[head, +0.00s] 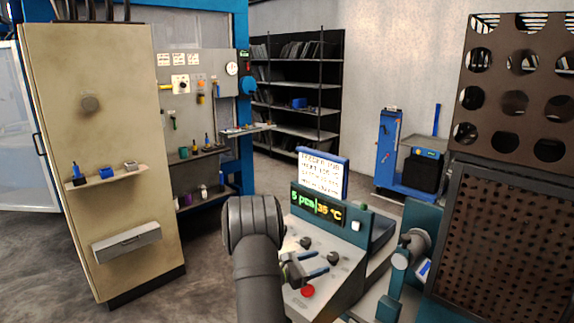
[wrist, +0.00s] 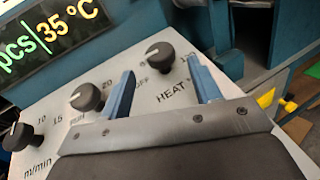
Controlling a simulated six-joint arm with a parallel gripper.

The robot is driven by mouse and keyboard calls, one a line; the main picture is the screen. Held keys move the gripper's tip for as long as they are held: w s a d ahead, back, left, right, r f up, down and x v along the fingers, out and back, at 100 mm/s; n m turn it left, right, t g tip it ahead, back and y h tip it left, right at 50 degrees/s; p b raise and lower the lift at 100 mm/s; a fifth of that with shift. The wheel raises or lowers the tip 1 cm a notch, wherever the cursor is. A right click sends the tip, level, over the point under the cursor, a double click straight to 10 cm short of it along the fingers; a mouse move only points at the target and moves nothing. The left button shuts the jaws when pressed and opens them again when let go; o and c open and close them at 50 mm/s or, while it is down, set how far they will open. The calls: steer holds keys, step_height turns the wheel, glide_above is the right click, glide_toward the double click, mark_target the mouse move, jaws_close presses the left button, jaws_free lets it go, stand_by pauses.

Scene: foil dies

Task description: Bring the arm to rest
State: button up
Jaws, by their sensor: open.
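My gripper (head: 312,266) is in front of the control panel in the head view, with its two blue fingers apart and nothing between them. In the wrist view my gripper (wrist: 160,90) shows its blue fingers spread over the sloped panel face (wrist: 150,70). A black HEAT knob (wrist: 159,55) shows beyond and between the fingertips. A second black knob (wrist: 88,98) lies left of the left finger. Whether the fingers touch the panel cannot be told.
A red button (head: 307,291) sits low on the panel, below my gripper. The display (head: 318,207) reads 5 pcs and 35 °C. A brown perforated machine (head: 505,220) stands close on the right. A beige cabinet (head: 105,205) stands left, with open floor between it and the panel.

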steer(key=v, duration=1)
steer(key=shift+a, duration=0.15)
steer(key=shift+s+a, duration=0.1)
steer(key=shift+s, duration=0.1)
steer(key=shift+d+r+n+t, duration=0.35)
steer(key=shift+d+n+t, duration=0.2)
steer(key=shift+d, duration=0.25)
